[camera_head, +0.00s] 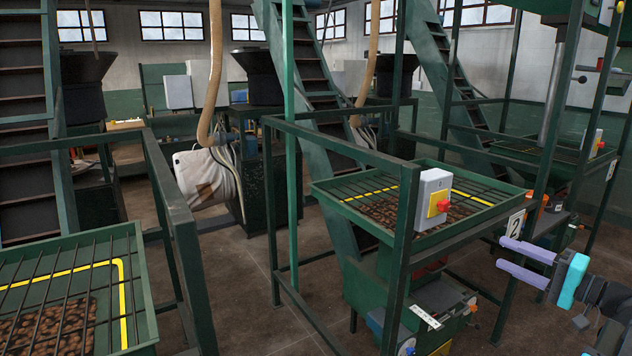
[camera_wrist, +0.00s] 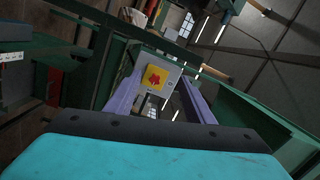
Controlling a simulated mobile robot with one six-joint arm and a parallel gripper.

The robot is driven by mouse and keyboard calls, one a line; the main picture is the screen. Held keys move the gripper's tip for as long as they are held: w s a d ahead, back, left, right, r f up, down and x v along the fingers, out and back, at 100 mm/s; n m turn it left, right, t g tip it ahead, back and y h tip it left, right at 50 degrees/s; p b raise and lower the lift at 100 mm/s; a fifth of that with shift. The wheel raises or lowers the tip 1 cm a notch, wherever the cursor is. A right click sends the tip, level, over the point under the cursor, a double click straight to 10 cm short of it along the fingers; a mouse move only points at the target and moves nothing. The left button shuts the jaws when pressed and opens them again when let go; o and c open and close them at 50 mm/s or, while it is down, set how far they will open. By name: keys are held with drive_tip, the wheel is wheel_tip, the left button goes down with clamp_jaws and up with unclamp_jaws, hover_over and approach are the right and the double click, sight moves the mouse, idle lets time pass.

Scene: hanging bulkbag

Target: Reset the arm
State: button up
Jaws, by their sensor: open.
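My gripper (camera_head: 526,262) is at the lower right in the head view, with two purple fingers apart and nothing between them. A turquoise part of my wrist sits behind the fingers. In the wrist view, my gripper (camera_wrist: 165,100) shows its purple fingers spread to either side. Beyond them is a grey control box (camera_wrist: 151,85) with a red knob on a yellow plate. The fingers do not appear to touch the box.
A green grated hopper (camera_head: 340,190) of brown lumps stands at centre right, with a grey switch box (camera_head: 432,195) on its frame. Another grated hopper (camera_head: 130,240) is at lower left. A white bag (camera_head: 207,178) hangs at centre left. Green posts and stairs crowd the space.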

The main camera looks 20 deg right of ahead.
drive_tip(key=w+a+f+n+g+y, duration=0.1)
drive_tip(key=w+a+f+g+y, duration=0.2)
drive_tip(key=w+a+f, duration=0.7)
drive_tip(key=w+a+f+n+g+y, duration=0.1)
drive_tip(key=w+a+f+g+y, duration=0.15)
drive_tip(key=w+a+f, duration=0.65)
drive_tip(key=s+a+f+n+g, duration=0.1)
drive_tip(key=s+a+f+g, duration=0.15)
drive_tip(key=a+f, duration=0.85)
drive_tip(key=s+a+f+n+g, duration=0.15)
drive_tip(key=a+f+g, duration=0.25)
drive_tip(key=a+f, duration=0.7)
drive_tip(key=s+a+f+n+g+h, duration=0.3)
drive_tip(key=s+a+f+g, duration=0.5)
drive_tip(key=s+a+f, duration=0.9)
drive_tip(key=s+d+f+n+g+h, duration=0.1)
drive_tip(key=s+f+g+h, duration=0.1)
drive_tip(key=s+f, duration=0.3)
drive_tip(key=s+d+f+n+g+h, duration=0.1)
drive_tip(key=s+f+h, duration=0.1)
drive_tip(key=s, duration=0.5)
drive_tip(key=s+d+f+n+h, duration=0.1)
drive_tip(key=d+f+h, duration=0.2)
drive_tip(key=d, duration=0.5)
drive_tip(key=shift+s+d+h, duration=0.35)
drive_tip(key=shift+h, duration=0.5)
